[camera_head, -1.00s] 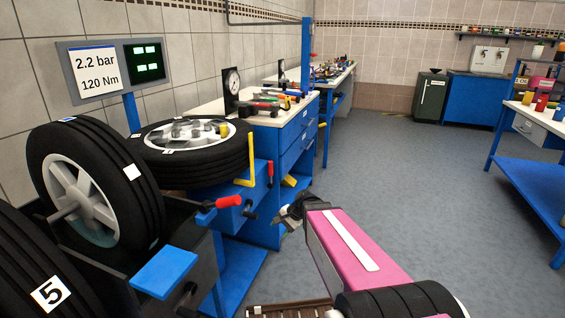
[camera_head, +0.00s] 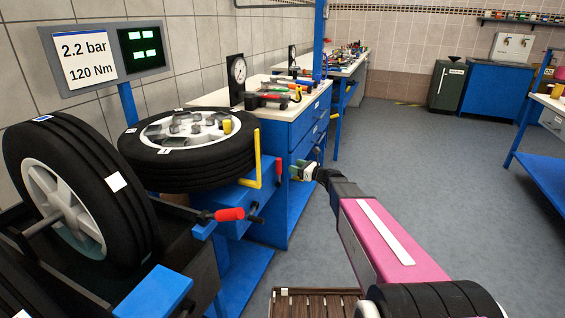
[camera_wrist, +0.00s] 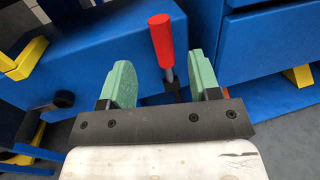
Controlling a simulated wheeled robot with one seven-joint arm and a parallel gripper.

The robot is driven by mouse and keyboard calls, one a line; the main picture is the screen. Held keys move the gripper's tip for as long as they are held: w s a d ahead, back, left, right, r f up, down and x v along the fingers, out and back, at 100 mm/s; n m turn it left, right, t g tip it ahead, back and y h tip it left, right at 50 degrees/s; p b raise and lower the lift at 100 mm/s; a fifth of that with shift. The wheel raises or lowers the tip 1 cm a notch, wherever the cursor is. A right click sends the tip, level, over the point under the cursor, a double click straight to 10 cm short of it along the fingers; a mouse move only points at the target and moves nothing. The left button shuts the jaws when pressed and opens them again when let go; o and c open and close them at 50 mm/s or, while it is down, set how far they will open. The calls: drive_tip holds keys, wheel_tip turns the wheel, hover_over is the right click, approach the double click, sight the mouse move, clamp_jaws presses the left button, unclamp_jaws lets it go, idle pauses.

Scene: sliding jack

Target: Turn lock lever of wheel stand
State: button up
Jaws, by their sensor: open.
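The blue wheel stand (camera_head: 236,200) carries a tyre lying flat (camera_head: 190,160) on top. A small upright red-handled lever (camera_head: 278,170) is on its right side. In the wrist view a red-handled lever (camera_wrist: 161,42) on a grey shaft, apparently the same one, stands just beyond and between my green fingertips. Its lower end is partly hidden behind the gripper. My gripper (camera_head: 300,170) is open and holds nothing. It also shows in the wrist view (camera_wrist: 162,76). In the head view it is just right of the upright lever. A second red-handled lever (camera_head: 229,214) points sideways, lower left.
A yellow bracket (camera_head: 256,160) rises beside the flat tyre. A blue drawer bench (camera_head: 300,132) with tools stands close behind the stand. An upright wheel (camera_head: 70,190) and a blue pad (camera_head: 153,292) are at left. Open floor (camera_head: 430,180) lies to the right.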

sight(280, 161)
drive_tip(key=x, duration=0.8)
drive_tip(key=shift+w+a, duration=0.2)
drive_tip(key=shift+a, duration=0.1)
clamp_jaws()
drive_tip(key=shift+d, duration=0.1)
